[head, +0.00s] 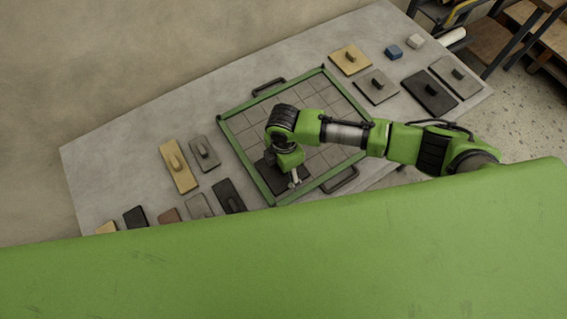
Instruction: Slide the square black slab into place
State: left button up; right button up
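A square black slab (300,172) lies flat inside the green-framed tray (234,142), in its near corner, on the gridded floor. My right gripper (294,181) points down over this slab and covers part of it. The fingers are small and partly hidden by the wrist, so I cannot tell whether they are open, shut or holding the slab's knob. My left gripper is not in view.
The tray's other grid cells look empty. Knobbed slabs lie left of the tray, including a yellow one (179,169) and a narrow black one (228,199). More lie at right, including another black slab (427,97). Small blue (393,52) and white (416,41) blocks stand there.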

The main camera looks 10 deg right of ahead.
jog(key=shift+s+a+f, duration=0.2)
jog(key=shift+s+a, duration=0.05)
jog(key=shift+s, duration=0.35)
jog(key=shift+r, duration=0.15)
notch_tip(320, 180, up, 12)
jog(key=shift+w, duration=0.3)
jog(key=shift+d, duration=0.15)
